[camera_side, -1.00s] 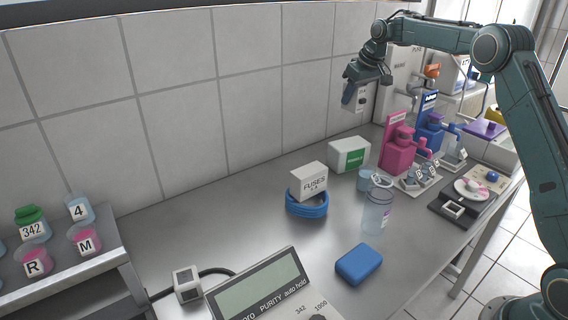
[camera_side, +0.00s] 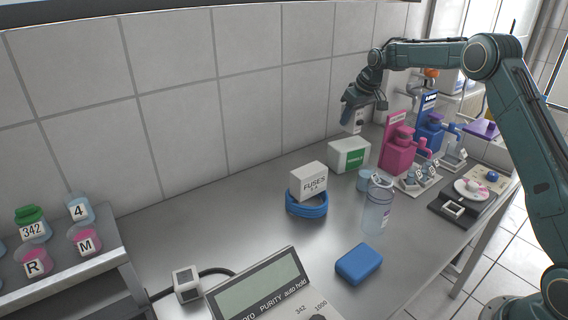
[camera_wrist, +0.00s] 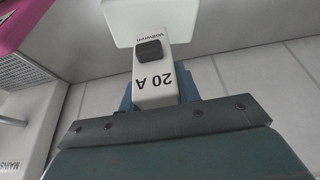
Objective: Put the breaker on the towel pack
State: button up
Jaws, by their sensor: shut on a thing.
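The breaker (camera_wrist: 155,70) is a white block with a black switch and "20 A" on its face. It also shows in the side view (camera_side: 354,122), hanging from my gripper (camera_side: 352,112). My gripper is shut on it; in the wrist view the fingers (camera_wrist: 158,100) press on its sides. The towel pack (camera_side: 348,155) is a white box with a green label, standing near the back wall. The breaker is in the air above it, with a small gap in the picture. A plain white surface (camera_wrist: 135,18) beyond the breaker looks like the pack's top.
A pink dispenser (camera_side: 397,150) and a blue one (camera_side: 430,125) stand right of the pack. A small blue beaker (camera_side: 364,181) and a clear bottle (camera_side: 377,212) stand in front. A FUSES box (camera_side: 308,181) sits on a blue coil (camera_side: 307,207).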

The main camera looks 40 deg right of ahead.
aim_at(349, 127)
jog(key=shift+f, duration=1.95)
jog(key=shift+f, duration=0.1)
jog(key=o, duration=1.1)
jog(key=v, duration=1.2)
